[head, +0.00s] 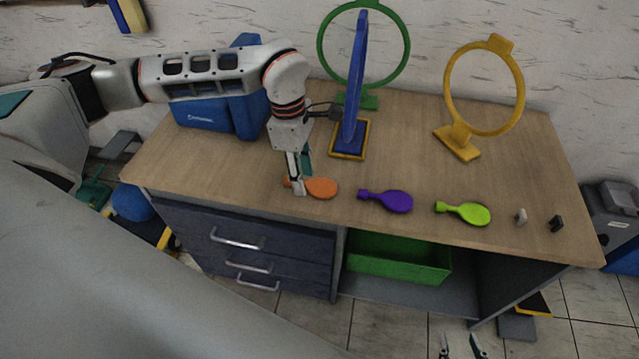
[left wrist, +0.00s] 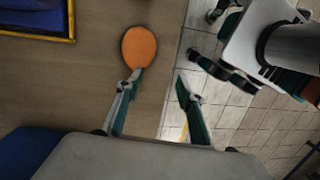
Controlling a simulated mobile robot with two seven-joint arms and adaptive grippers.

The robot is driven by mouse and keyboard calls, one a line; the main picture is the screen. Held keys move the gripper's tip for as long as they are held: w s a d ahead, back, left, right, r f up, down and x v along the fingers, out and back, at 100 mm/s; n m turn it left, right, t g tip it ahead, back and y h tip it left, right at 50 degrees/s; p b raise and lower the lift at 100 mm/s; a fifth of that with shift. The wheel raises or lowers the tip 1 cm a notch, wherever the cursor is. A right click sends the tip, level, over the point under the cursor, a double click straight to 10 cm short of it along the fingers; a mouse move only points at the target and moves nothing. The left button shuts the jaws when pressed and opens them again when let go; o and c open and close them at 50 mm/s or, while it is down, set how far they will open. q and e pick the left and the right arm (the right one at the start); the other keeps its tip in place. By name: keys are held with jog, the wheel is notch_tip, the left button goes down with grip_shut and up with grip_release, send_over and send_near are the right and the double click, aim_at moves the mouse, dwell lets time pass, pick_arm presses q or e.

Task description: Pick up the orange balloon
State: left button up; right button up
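The orange balloon (head: 321,188) lies flat near the front edge of the wooden table, left of the other balloons. It also shows in the left wrist view (left wrist: 138,46). My left gripper (head: 298,189) is over its neck end. In the left wrist view my left gripper (left wrist: 160,76) is open, with one finger overlapping the neck and hiding most of it. Whether that finger touches the balloon I cannot tell. My right gripper (head: 461,345) shows only its spread fingertips at the bottom of the head view, low in front of the table, open and empty.
A purple balloon (head: 386,200) and a lime balloon (head: 463,212) lie to the right. Green (head: 404,62), blue (head: 355,75) and yellow (head: 520,85) ring stands rise behind. A blue case (head: 203,116) sits at the back left. Small grey (head: 520,216) and black (head: 556,224) blocks lie right.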

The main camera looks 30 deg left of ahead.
pick_arm(q)
jog(key=shift+t+y, duration=0.3)
jog(key=shift+y, duration=0.4)
jog(key=a, duration=0.1)
jog(key=w+a+r, duration=0.1)
jog(key=a, duration=0.1)
jog(key=w+a, duration=0.1)
jog(key=shift+a+r, duration=0.15)
jog(key=shift+a, duration=0.15)
jog(key=shift+w+a, duration=0.1)
jog(key=shift+a, duration=0.15)
jog(key=f, duration=0.7)
jog(key=shift+w+f+b, duration=0.25)
jog(key=shift+f+b, duration=0.05)
jog(key=shift+f, duration=0.05)
jog(key=c, duration=0.8)
